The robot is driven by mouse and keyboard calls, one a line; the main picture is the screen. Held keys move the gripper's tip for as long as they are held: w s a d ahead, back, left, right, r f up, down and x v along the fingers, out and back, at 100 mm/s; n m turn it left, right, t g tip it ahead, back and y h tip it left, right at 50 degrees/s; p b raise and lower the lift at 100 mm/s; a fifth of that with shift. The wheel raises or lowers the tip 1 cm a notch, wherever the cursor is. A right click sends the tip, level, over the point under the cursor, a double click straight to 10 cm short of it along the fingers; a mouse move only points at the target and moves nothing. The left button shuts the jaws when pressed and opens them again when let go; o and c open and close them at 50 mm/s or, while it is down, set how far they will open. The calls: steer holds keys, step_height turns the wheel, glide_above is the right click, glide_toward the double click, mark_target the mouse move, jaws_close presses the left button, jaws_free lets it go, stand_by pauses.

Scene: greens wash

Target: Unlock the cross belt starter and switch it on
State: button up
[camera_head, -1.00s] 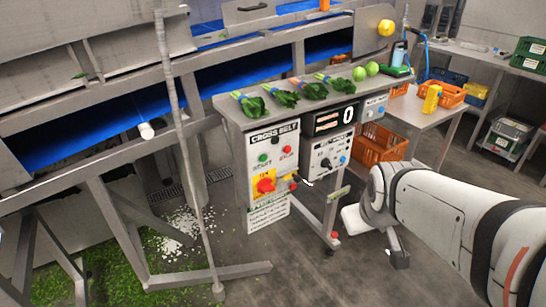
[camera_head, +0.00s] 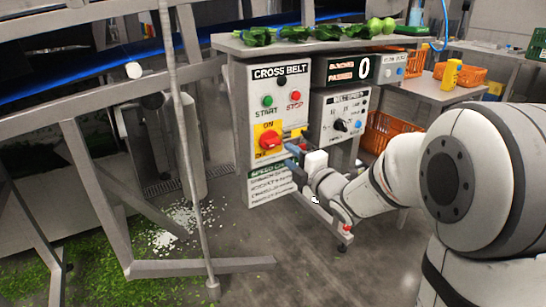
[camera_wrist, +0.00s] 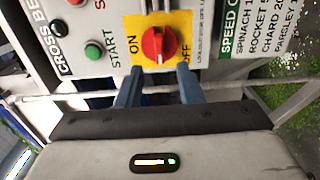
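The cross belt starter (camera_head: 278,110) is a white box with a green START button (camera_head: 267,101) and a red STOP button (camera_head: 295,97). Its red rotary switch (camera_head: 269,141) sits on a yellow ON/OFF plate; the switch also shows in the wrist view (camera_wrist: 159,44), with a pale line on its knob. My gripper (camera_head: 293,158) is just in front of the box, low and right of the switch. In the wrist view its two blue fingers (camera_wrist: 158,80) are apart, with the switch beyond their tips and nothing visible between them. No lock can be clearly made out. A small yellow piece (camera_head: 298,132) shows beside the switch.
Leafy greens (camera_head: 300,33) lie on the shelf above. An upright pole (camera_head: 184,150) stands left of the starter. An orange crate (camera_head: 388,132) is behind my arm.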

mark_target(275, 145)
steer(key=b+x, duration=0.1)
steer(key=x, duration=0.6)
steer(key=shift+a, duration=0.1)
steer(key=shift+w+a, duration=0.15)
steer(key=shift+w, duration=0.05)
steer(key=shift+c, duration=0.4)
